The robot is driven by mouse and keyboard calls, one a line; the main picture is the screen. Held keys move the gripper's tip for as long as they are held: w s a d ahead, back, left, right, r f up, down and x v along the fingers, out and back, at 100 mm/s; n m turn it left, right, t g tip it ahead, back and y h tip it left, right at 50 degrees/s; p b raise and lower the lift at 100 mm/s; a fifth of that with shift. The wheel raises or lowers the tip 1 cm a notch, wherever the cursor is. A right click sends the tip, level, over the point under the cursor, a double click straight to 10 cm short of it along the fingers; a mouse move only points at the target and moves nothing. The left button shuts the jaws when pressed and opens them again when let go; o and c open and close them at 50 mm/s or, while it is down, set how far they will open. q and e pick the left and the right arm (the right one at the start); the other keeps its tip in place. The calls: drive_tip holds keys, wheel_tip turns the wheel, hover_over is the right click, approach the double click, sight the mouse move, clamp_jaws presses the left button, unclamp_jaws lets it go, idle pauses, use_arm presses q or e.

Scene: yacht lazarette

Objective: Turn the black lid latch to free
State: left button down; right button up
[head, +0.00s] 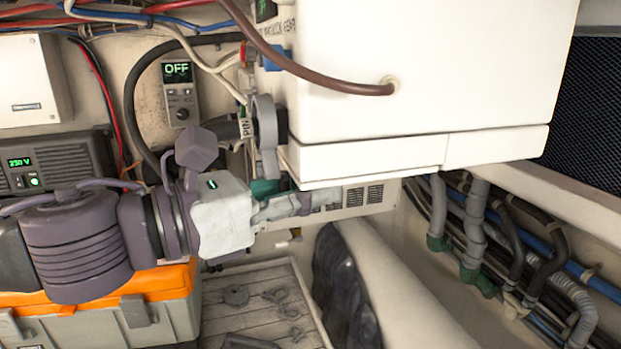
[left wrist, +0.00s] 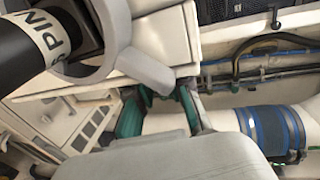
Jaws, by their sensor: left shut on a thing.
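My left gripper (head: 301,203) reaches in from the left, with its fingertips close under the lower left edge of a white box (head: 420,75). The box's lower white band (head: 370,160) has seams and lies just above the fingers. My right gripper is not in view.
A grey ring-shaped part (head: 266,125) with a PIN label stands close above my left gripper; it is large in the left wrist view (left wrist: 120,40). A brown hose (head: 315,75) enters the box. An orange-lidded case (head: 150,285) lies below my arm. Pipes (head: 475,225) run at right.

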use_arm(q)
drive_tip(key=shift+m+g+h, duration=0.7)
drive_tip(key=shift+m+g, duration=0.4)
drive_tip(key=shift+g, duration=0.5)
drive_tip(key=shift+f+g, duration=0.1)
drive_tip(key=shift+g, duration=0.2)
drive_tip(key=c, duration=1.2)
unclamp_jaws()
drive_tip(key=shift+d, duration=0.1)
drive_tip(key=shift+o, duration=0.7)
drive_tip(key=shift+w+d, duration=0.1)
drive_tip(key=v, duration=1.2)
drive_tip(key=shift+f, duration=0.1)
